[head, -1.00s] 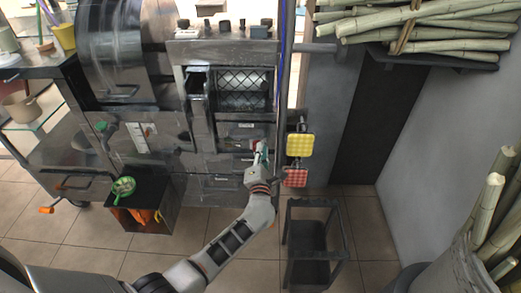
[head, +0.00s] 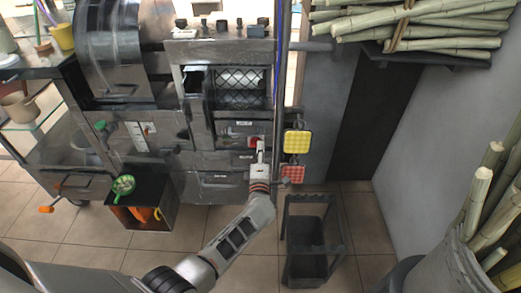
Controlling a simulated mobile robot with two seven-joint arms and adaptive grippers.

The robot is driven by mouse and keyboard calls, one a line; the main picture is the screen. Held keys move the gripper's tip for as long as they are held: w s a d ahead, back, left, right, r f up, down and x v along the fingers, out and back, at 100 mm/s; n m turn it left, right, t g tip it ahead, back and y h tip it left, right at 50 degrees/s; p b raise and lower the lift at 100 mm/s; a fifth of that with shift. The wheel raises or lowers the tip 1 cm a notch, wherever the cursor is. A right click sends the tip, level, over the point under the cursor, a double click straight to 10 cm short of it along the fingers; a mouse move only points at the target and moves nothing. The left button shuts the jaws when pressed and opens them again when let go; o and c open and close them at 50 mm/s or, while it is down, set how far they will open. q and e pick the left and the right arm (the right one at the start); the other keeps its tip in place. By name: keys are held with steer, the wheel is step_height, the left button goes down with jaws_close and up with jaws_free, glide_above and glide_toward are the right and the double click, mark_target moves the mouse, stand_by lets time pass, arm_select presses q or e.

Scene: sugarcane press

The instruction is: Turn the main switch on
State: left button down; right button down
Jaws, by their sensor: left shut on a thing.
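The grey press (head: 150,60) stands at the left and centre, with drawers and a small dark panel (head: 232,129) on its front. A small red part (head: 252,141), apparently the main switch, shows at the right of that panel, directly beside my left gripper's fingertips. My left gripper (head: 261,148) reaches up to it from below and is shut on it. The fingers hide most of the switch, so its position cannot be read. My right gripper is not in view.
A yellow pad (head: 297,143) and a red pad (head: 292,174) hang just right of my left gripper, near a vertical pole (head: 279,80). A black stand (head: 311,240) is below. A dark bin (head: 150,205) stands at the lower left. Cane is stacked (head: 420,20) at the upper right.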

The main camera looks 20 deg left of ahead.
arm_select(q)
steer(key=shift+f, duration=0.1)
steer(key=c, duration=2.1)
jaws_free()
steer(key=shift+s, duration=0.1)
steer(key=shift+v, duration=3.7)
